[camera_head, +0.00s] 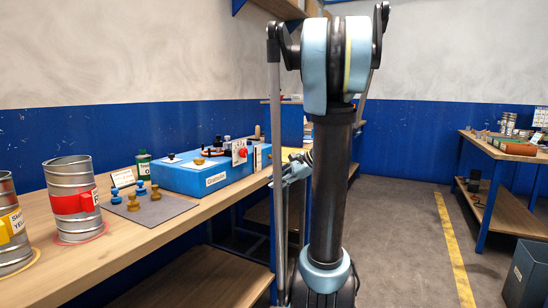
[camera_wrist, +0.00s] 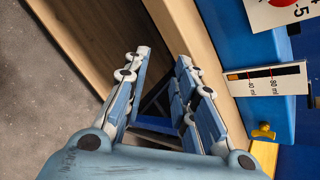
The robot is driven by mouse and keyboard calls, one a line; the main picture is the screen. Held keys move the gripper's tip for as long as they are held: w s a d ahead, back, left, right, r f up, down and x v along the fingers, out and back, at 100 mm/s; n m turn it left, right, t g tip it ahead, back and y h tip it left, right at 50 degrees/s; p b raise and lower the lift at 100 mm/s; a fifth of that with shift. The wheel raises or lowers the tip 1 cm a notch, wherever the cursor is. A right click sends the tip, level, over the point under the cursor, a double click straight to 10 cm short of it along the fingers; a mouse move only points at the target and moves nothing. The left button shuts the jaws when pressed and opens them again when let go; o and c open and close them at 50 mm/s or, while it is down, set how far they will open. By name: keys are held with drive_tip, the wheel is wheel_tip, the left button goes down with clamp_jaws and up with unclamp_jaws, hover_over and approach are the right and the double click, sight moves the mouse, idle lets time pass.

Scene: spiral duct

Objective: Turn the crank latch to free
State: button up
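My gripper (camera_wrist: 162,62) is open and empty in the wrist view, its two fingers apart beside the wooden bench edge. I cannot make out the crank latch for certain. A small yellow knob-like part (camera_wrist: 264,131) sticks out of a blue surface to the right of my gripper in the wrist view, apart from the fingers. A blue box (camera_head: 195,178) stands on the bench in the head view, with a red round part (camera_head: 243,152) near its right end.
The wooden bench (camera_head: 150,236) carries metal duct cans (camera_head: 73,170), a grey mat (camera_head: 165,208) with small knobs, and a green bottle (camera_head: 143,164). A white scale strip (camera_wrist: 268,80) is right of my gripper.

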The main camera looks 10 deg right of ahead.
drive_tip(key=w+d+r+m+t+y, duration=0.25)
drive_tip(key=w+d+m, duration=0.3)
drive_tip(key=w, duration=0.45)
drive_tip(key=m+t+y, duration=0.3)
drive_tip(key=m, duration=0.2)
approach(274, 157)
drive_tip(key=shift+n+h, duration=0.25)
drive_tip(key=x, duration=0.3)
drive_tip(key=r+x, duration=0.1)
drive_tip(key=x, duration=0.2)
drive_tip(key=r+x, duration=0.1)
drive_tip(key=x, duration=0.2)
drive_tip(key=shift+w+a+r, duration=0.1)
drive_tip(key=shift+w+a, duration=0.15)
drive_tip(key=shift+w, duration=0.15)
